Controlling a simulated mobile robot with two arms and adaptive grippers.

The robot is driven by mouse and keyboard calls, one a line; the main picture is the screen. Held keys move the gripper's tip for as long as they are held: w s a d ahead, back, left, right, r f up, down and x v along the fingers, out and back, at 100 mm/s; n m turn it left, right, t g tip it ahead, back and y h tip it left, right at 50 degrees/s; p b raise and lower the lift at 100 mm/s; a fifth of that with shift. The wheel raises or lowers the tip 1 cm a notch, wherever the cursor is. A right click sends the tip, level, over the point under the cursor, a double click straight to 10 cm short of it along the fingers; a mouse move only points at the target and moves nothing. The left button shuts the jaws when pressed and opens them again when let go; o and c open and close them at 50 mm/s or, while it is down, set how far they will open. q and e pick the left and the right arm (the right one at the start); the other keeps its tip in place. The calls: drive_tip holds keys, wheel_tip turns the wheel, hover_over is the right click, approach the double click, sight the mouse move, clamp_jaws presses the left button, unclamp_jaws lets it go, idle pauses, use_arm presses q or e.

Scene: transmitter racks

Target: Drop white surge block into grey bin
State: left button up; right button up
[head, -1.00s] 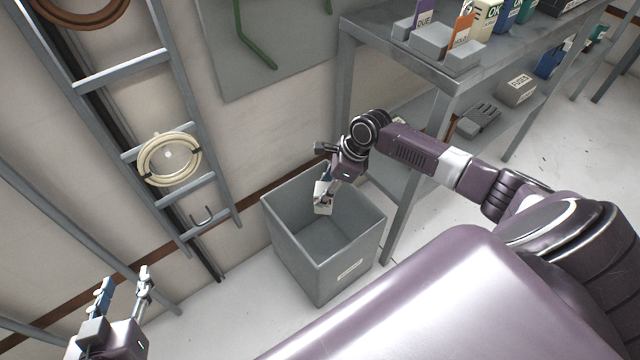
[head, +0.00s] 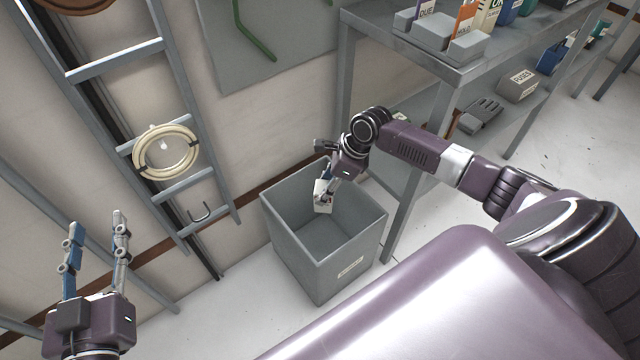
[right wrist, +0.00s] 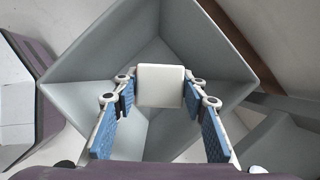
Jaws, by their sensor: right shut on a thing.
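The white surge block (head: 322,196) is held by my right gripper (head: 327,183) over the opening of the grey bin (head: 348,254), near its back rim. In the right wrist view the white block (right wrist: 160,85) sits between the blue-padded fingers, with the bin's inner walls (right wrist: 215,45) around and below it. The right gripper is shut on the block. I cannot tell exactly how deep the block is inside the bin. My left gripper (head: 95,245) is at the lower left, fingers apart and empty, away from the bin.
A metal shelf (head: 450,70) with labelled boxes and bottles stands right of the bin, its leg close to the bin. A ladder-like cable rack (head: 170,188) with a coiled cream cable (head: 165,152) is on the left wall. The floor (head: 235,310) in front is clear.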

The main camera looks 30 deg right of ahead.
drive_tip(key=o, duration=1.4)
drive_tip(key=shift+c, duration=0.2)
drive_tip(key=v, duration=0.7)
drive_tip(key=shift+r, duration=0.2)
drive_tip(key=shift+s+d, duration=0.1)
